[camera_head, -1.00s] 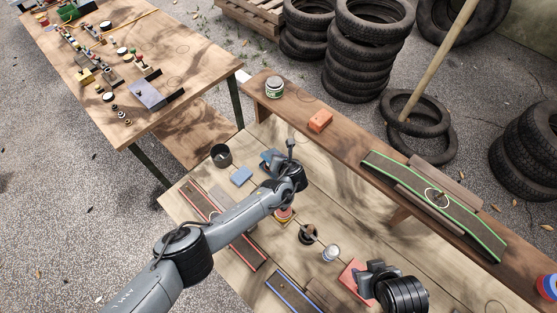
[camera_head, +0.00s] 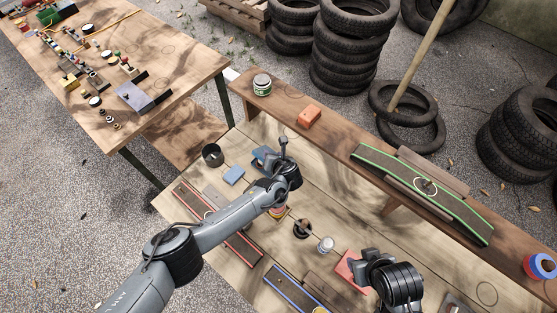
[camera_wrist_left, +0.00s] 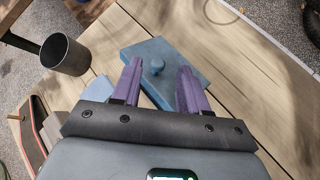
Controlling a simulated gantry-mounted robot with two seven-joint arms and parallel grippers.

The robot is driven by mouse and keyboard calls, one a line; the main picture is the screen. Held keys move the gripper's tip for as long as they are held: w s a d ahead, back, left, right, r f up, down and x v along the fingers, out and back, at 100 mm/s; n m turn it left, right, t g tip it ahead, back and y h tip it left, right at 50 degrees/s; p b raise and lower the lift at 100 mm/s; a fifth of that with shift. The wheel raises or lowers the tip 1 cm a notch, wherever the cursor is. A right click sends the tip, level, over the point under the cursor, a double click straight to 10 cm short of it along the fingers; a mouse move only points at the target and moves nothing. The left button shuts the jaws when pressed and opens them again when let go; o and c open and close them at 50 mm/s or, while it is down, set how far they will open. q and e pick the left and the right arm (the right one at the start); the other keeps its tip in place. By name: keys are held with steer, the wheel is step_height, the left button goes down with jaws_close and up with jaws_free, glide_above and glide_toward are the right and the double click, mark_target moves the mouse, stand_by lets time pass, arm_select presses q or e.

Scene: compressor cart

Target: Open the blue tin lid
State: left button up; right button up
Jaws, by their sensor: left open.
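The blue tin (camera_head: 260,161) lies on the near wooden table, partly hidden by my left wrist in the head view. The lid looks seated. My left gripper (camera_wrist_left: 160,68) is open, with its purple fingers over the tin.
A dark open cup (camera_head: 212,156) and a flat blue piece (camera_head: 233,175) are left of the tin.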

arm_select(q)
steer(key=p+v, duration=0.1)
steer(key=v, duration=0.7)
steer(key=shift+s+r+p, duration=0.2)
steer(key=shift+r+p, duration=0.05)
steer(key=shift+p, duration=0.05)
steer(key=shift+d, duration=0.1)
